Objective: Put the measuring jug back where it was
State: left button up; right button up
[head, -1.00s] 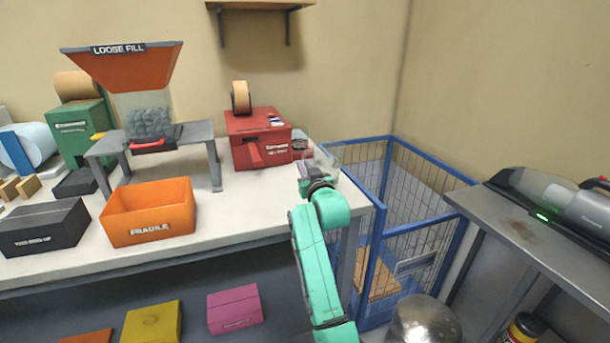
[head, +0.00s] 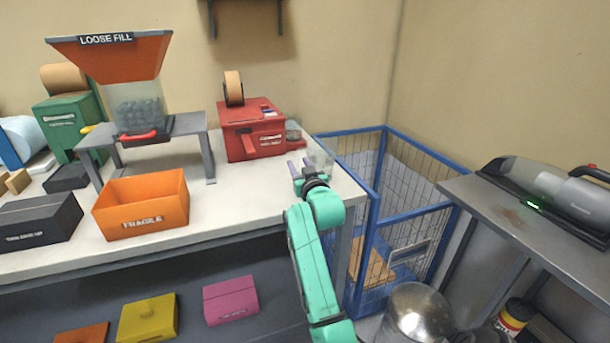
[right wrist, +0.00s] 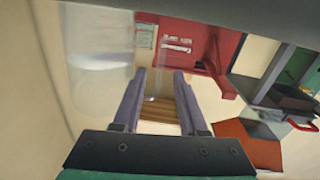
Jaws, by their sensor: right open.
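A clear see-through vessel, which looks like the measuring jug (head: 321,158), stands on the right end of the white bench (head: 240,205). My right gripper (head: 300,167) is open and empty just left of it, with both fingers apart. In the right wrist view the clear vessel (right wrist: 95,60) shows at upper left, outside the open fingers (right wrist: 158,76). Nothing is between the fingers but the view beyond. Any markings or handle on the vessel are too faint to tell. My left gripper is not in view.
A red tape machine (head: 252,130) stands behind, with a small glass container (head: 293,130) beside it. The orange FRAGILE box (head: 142,205) is left on the bench. A blue wire cage (head: 385,215) adjoins the bench's right edge. The bench between box and gripper is clear.

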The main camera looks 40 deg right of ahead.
jog(key=v, duration=1.1)
jog(key=shift+b, duration=0.35)
jog(key=shift+s, duration=0.15)
